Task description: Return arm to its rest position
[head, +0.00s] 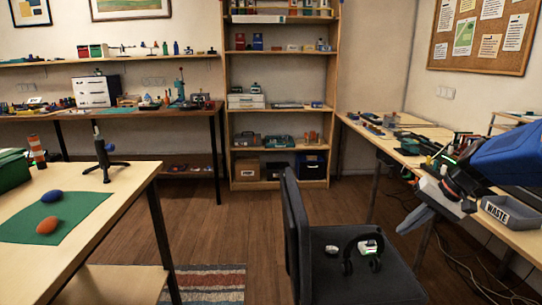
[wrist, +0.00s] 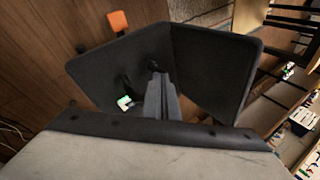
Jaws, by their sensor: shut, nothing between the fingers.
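My arm, with its blue link, reaches in from the right edge of the head view, above the right-hand workbench (head: 410,155). My gripper (head: 405,231) hangs in front of that bench's edge, to the right of the dark chair, fingers pointing down and left. In the wrist view its grey fingers (wrist: 158,72) are together and hold nothing. Behind them in that view is the dark chair (wrist: 210,70).
The chair (head: 345,280) carries a small white-and-green item (head: 370,247) and dark round pieces. A grey WASTE bin (head: 512,214) stands on the bench near my arm. Cables lie on the floor at right. A table with a green mat (head: 75,212) is at left.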

